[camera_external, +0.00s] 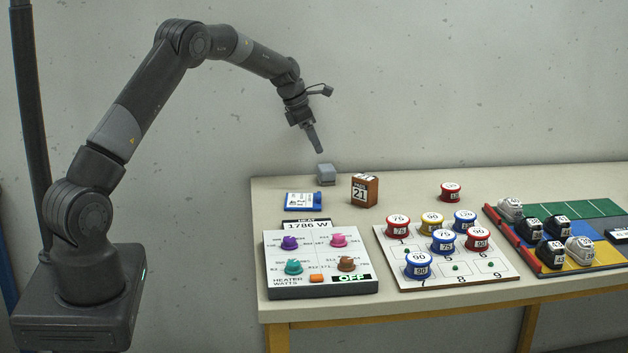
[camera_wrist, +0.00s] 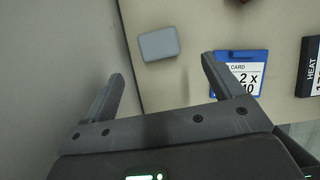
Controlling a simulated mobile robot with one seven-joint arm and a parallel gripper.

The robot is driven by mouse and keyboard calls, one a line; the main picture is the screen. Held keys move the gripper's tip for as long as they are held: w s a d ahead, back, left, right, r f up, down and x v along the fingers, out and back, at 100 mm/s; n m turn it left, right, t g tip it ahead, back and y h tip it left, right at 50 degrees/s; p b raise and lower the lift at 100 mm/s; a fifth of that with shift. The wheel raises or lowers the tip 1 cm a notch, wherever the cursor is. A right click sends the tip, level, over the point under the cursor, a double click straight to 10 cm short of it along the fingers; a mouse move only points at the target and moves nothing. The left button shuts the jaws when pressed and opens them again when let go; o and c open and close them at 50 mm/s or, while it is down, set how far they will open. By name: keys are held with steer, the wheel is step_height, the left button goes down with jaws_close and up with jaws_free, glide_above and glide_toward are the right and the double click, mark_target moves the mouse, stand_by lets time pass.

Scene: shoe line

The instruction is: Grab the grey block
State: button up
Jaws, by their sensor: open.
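The grey block (camera_external: 326,175) is a small cube at the back left of the table, near its back edge. In the wrist view the grey block (camera_wrist: 159,44) lies ahead of the fingertips, between their lines and apart from both. My gripper (camera_external: 318,150) hangs above the block, tilted downward. In the wrist view my gripper (camera_wrist: 162,65) has its two fingers wide apart with nothing between them.
A blue card holder (camera_external: 303,201) lies in front of the block. A brown box (camera_external: 364,190) marked 21 stands to the right. A heater panel (camera_external: 320,291), a board of numbered spools (camera_external: 410,278) and a shoe tray (camera_external: 603,264) fill the front and right.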

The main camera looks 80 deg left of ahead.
mark_target(326, 167)
steer(key=x, duration=1)
steer(key=shift+a+f, duration=0.15)
steer(key=shift+f, duration=0.1)
steer(key=shift+c, duration=0.2)
steer(key=c, duration=1)
